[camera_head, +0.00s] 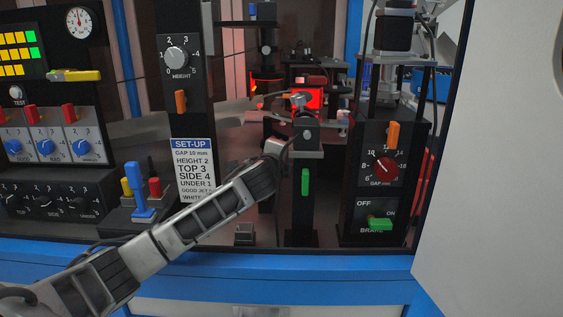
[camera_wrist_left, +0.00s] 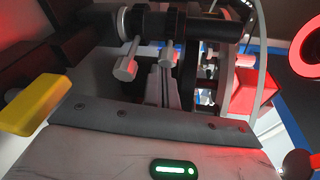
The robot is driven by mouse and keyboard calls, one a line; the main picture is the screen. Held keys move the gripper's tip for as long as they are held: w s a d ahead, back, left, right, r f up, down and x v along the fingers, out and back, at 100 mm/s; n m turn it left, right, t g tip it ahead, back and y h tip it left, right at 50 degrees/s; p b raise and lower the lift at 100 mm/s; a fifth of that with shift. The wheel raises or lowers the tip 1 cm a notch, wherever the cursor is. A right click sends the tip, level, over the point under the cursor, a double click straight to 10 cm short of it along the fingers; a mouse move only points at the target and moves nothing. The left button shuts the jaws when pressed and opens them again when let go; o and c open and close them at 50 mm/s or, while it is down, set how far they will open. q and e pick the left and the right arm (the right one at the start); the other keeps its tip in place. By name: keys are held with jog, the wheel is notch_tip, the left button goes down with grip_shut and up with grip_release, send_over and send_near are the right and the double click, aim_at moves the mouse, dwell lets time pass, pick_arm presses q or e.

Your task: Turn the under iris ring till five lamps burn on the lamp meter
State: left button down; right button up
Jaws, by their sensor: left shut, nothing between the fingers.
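The lamp meter (camera_head: 18,54) is at the upper left of the head view, cut by the picture edge. Its upper two rows end in a green lamp; the bottom row shows yellow lamps only. My left arm reaches to the middle, and its gripper is mostly hidden there behind the wrist and a dark post head. In the left wrist view the gripper's shut fingers (camera_wrist_left: 166,72) point at a black barrel (camera_wrist_left: 195,27) with metal pegs (camera_wrist_left: 128,60). This may be the under iris ring; I cannot tell whether the fingers touch it. My right gripper is out of view.
A set-up card (camera_head: 194,171) stands behind my left arm. A blue lever (camera_head: 139,190) stands left of the arm. A post with a green handle (camera_head: 306,182) and a gap dial (camera_head: 384,167) are to the right. A pale panel (camera_head: 495,150) fills the right side.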

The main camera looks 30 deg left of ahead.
pick_arm(q)
jog(key=shift+w, duration=0.15)
